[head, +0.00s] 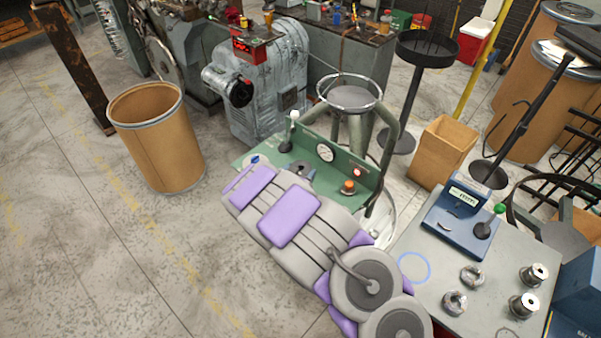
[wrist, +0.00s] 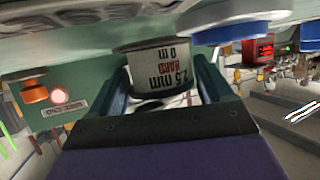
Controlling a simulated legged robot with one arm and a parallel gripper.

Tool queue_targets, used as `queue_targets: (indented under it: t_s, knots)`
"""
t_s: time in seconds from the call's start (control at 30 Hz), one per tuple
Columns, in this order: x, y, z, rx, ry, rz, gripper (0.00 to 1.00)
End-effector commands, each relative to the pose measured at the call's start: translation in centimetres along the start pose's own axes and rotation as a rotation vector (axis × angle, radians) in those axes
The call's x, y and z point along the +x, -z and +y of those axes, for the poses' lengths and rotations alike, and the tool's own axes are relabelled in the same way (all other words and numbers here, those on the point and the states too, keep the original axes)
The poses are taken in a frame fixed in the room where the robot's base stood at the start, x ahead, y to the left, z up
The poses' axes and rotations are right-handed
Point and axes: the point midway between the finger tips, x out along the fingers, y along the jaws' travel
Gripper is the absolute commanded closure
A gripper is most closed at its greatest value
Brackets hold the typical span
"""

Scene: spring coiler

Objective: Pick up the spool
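In the wrist view the spool (wrist: 160,72) has a pale label with dark print that includes "2.5 mm" and "HARD", between dark rims. My gripper (wrist: 162,78) has one finger on each side of it. The spool nearly fills the gap, but I cannot tell whether the fingers press on it. In the head view a small grey round thing with a dark centre (head: 300,171) sits at the end of my purple and grey arm, by the green coiler (head: 335,183), and looks like the same spool. My fingertips are not clear there.
The coiler's panel has a gauge (head: 326,154) and an orange knob (head: 348,187), which shows in the wrist view (wrist: 34,92). A grey table (head: 425,295) at the right holds several small metal spools (head: 533,275) and a blue box (head: 460,212). A brown drum (head: 155,140) stands left.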

Motion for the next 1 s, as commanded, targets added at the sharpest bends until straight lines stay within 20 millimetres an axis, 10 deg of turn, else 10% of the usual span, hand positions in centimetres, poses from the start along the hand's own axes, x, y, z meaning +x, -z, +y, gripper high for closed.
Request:
queue_targets:
  t_s: [0.43, 1.0]
  knots:
    - [0.0, -0.1, 0.0, -0.001, 0.000, -0.001, 0.63]
    - [-1.2, 2.9, -0.1, 0.002, 0.001, 0.002, 0.63]
